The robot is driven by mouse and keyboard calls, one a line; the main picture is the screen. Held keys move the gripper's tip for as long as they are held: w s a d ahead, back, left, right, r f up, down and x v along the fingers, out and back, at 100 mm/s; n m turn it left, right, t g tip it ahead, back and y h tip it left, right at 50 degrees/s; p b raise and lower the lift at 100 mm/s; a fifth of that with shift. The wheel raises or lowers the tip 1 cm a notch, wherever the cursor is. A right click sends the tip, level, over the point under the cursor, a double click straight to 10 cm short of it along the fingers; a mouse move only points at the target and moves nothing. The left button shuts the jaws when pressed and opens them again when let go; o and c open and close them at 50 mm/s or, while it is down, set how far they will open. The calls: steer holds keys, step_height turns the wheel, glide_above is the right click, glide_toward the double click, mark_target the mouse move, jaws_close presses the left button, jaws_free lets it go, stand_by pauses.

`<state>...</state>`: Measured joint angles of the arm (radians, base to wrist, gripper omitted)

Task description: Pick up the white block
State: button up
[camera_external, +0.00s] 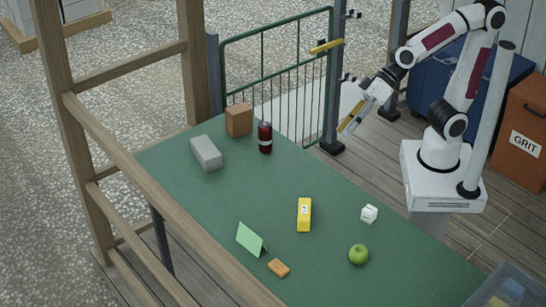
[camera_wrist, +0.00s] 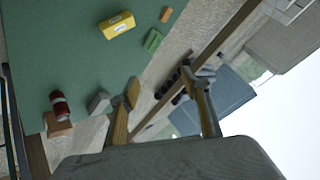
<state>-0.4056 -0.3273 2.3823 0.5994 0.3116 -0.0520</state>
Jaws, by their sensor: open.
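The white block (camera_external: 369,214) is a small cube on the green table, right of the yellow box and above the green apple in the external view. It does not show in the wrist view. My gripper (camera_external: 352,119) is open and empty. It hangs in the air at the table's far right side, well apart from the white block. In the wrist view my gripper (camera_wrist: 166,98) shows two fingers spread apart with nothing between them.
The table (camera_external: 330,265) holds a yellow box (camera_external: 304,214), green apple (camera_external: 358,254), green folded card (camera_external: 251,240), orange block (camera_external: 278,268), grey block (camera_external: 206,153), brown box (camera_external: 239,120) and dark red bottle (camera_external: 265,137). A wooden frame (camera_external: 130,150) runs along the left. A clear bin (camera_external: 510,290) stands lower right.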

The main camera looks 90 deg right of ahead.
steer(key=w+a+f+m+t, duration=0.1)
steer(key=w+a+f, duration=0.1)
steer(key=a, duration=0.3)
steer(key=w+a+f+m, duration=0.2)
steer(key=w+a, duration=0.1)
steer(key=a, duration=0.3)
steer(key=m+t+h, duration=0.2)
steer(key=m+h, duration=0.2)
steer(key=h, duration=1)
glide_toward(374, 212)
steer(key=x, duration=0.4)
steer(key=shift+w+a, duration=0.3)
steer(key=shift+w, duration=0.1)
steer(key=shift+s+d, duration=0.35)
steer(key=shift+s, duration=0.15)
steer(key=shift+x, duration=1.3)
